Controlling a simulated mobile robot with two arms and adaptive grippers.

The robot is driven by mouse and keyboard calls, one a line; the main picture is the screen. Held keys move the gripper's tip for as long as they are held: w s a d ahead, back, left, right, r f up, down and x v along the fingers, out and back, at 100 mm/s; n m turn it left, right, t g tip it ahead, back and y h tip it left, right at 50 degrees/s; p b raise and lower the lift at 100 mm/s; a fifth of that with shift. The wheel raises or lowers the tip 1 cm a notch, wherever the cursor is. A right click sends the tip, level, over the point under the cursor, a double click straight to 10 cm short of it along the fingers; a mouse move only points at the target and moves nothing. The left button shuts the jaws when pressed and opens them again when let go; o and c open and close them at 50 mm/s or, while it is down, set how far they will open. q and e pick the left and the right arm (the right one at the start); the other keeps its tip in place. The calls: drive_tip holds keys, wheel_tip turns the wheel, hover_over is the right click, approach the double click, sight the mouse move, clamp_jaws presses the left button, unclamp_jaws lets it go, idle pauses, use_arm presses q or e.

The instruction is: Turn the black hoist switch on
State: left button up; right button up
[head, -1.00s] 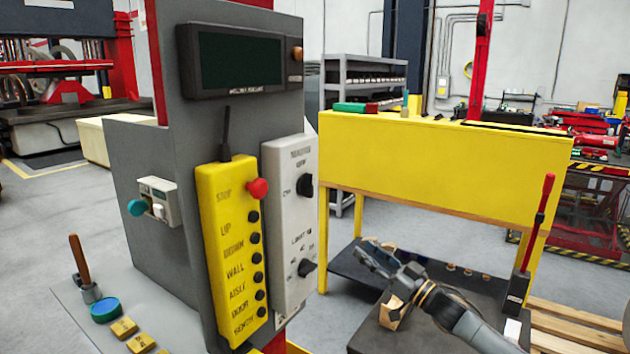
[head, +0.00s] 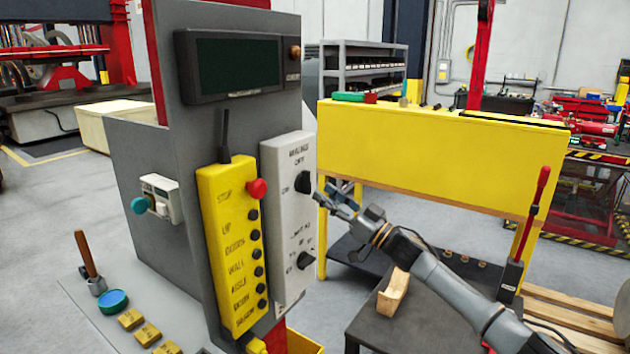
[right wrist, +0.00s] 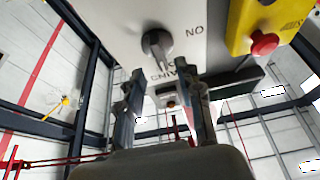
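A white switch panel (head: 288,215) is on the grey control column and carries two black rotary knobs. The upper black knob (head: 303,182) has printed labels beside it, only partly readable. The lower black knob (head: 305,260) sits near more small print. My right gripper (head: 328,194) is just right of the upper knob, apart from it. In the right wrist view a black knob (right wrist: 157,45) with "ON" printed upside down beside it lies just beyond the tips of my right gripper (right wrist: 162,76). Its fingers are apart with nothing between them. My left gripper is not seen.
A yellow pendant (head: 230,250) with a red button (head: 257,189) and several black buttons is left of the white panel. A dark screen (head: 240,62) is above. A yellow bench (head: 440,150) stands behind my right arm. A wooden block (head: 393,294) lies on a dark table.

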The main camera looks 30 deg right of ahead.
sight(311, 183)
drive_tip(key=shift+p+x, duration=0.65)
drive_tip(key=shift+x, duration=1.6)
drive_tip(key=shift+a, duration=0.1)
drive_tip(key=shift+f, duration=0.1)
clamp_jaws()
